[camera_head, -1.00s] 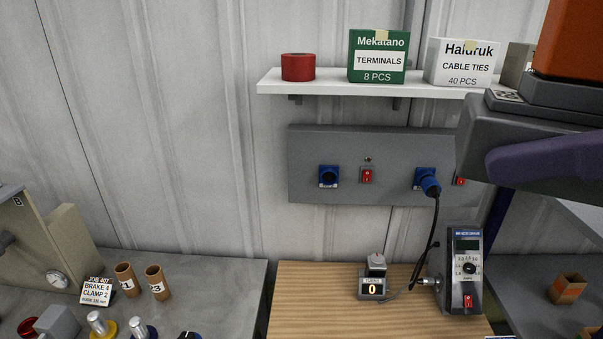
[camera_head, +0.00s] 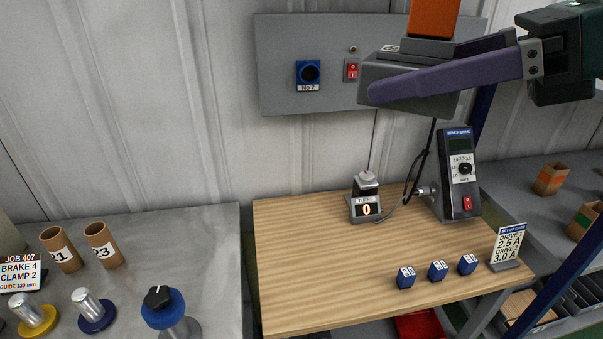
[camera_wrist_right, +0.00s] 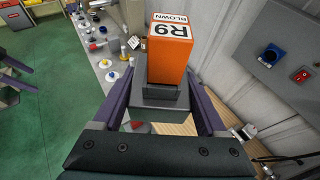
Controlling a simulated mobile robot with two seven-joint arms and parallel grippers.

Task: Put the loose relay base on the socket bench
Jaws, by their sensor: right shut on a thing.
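My right gripper (camera_head: 425,80) is shut on the dark grey relay base (camera_head: 398,70), its purple fingers on either side. An orange block (camera_head: 433,16) stands on the base. In the right wrist view the orange block (camera_wrist_right: 168,50) reads "R9 BLOWN" and the base (camera_wrist_right: 160,102) sits between the fingers. The base is held in the air, apart from any bench, in front of the wall panel. Below are a wooden bench (camera_head: 310,270) and, to its left, a grey bench (camera_head: 200,235); neither shows a readable name.
The wooden bench carries a counter (camera_head: 365,205), a bench drive (camera_head: 458,175), several small blue blocks (camera_head: 438,270) and a sign (camera_head: 508,247). The grey bench holds brown tubes (camera_head: 103,243) and knobbed parts (camera_head: 165,310). The wooden bench's left and middle are clear.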

